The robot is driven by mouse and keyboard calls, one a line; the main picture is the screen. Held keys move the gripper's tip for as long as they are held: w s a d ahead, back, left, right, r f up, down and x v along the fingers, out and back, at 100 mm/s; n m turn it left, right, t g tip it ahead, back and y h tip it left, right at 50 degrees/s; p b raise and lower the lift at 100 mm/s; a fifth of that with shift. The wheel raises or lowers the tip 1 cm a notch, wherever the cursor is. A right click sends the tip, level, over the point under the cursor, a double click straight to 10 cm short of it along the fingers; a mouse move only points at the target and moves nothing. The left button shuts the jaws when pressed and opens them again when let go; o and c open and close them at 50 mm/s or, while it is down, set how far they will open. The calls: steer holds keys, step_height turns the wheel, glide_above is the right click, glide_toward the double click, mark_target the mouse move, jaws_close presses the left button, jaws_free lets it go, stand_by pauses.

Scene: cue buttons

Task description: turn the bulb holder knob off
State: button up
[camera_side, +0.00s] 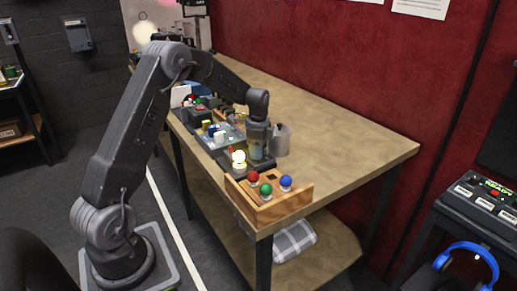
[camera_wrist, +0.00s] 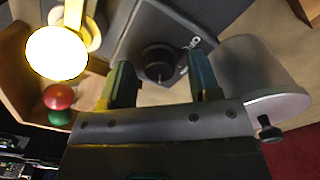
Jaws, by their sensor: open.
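The lit bulb (camera_side: 239,157) glows on its holder near the front end of the workbench. In the wrist view the glowing bulb (camera_wrist: 57,53) is at the left, beside a dark box. A round black knob (camera_wrist: 158,60) sits on that box, with small lettering beside it. My gripper (camera_wrist: 162,76) is open, with one finger to each side of the knob in the picture. I cannot tell whether the fingers touch it. In the side view my gripper (camera_side: 257,150) points down just right of the bulb and hides the knob.
A grey metal cup (camera_side: 281,140) stands close to the right of my gripper. A wooden box (camera_side: 270,213) with red, green and blue balls is in front. Several small devices (camera_side: 205,120) crowd the bench behind. The right side of the benchtop (camera_side: 350,145) is clear.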

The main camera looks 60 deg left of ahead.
steer(key=c, duration=0.9)
steer(key=shift+c, duration=0.2)
